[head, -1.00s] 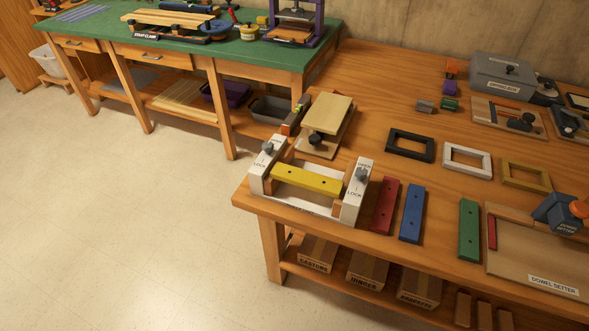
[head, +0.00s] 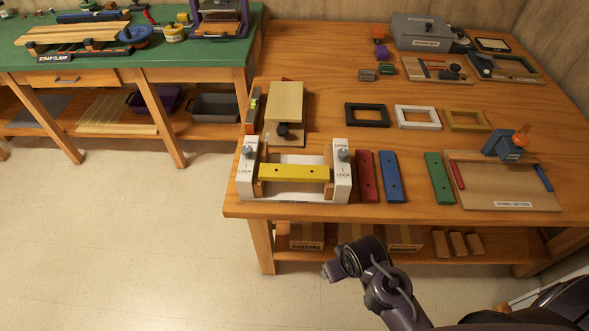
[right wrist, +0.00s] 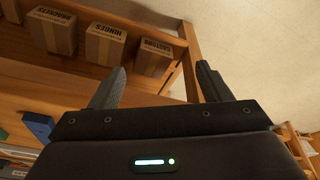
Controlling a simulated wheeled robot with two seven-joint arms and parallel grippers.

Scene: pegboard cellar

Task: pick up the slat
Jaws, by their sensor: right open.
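A yellow slat (head: 294,173) with two dark holes lies across a white holder (head: 300,195), between its two end posts marked OPEN and LOCK. Red (head: 366,177), blue (head: 391,177) and green (head: 438,178) slats lie apart on the bench to its right. My right arm enters the head view at the bottom, in front of the bench; its fingers cannot be made out there. In the right wrist view my right gripper (right wrist: 160,70) is open and empty, with shelf boxes beyond it. My left gripper is not in view.
The wooden bench (head: 310,60) has a front edge between my arm and the slats. Black (head: 367,107), white (head: 399,118) and tan (head: 450,112) frames lie behind. The dowel setter board (head: 500,190) is at right. Boxes (head: 306,236) stand on the lower shelf.

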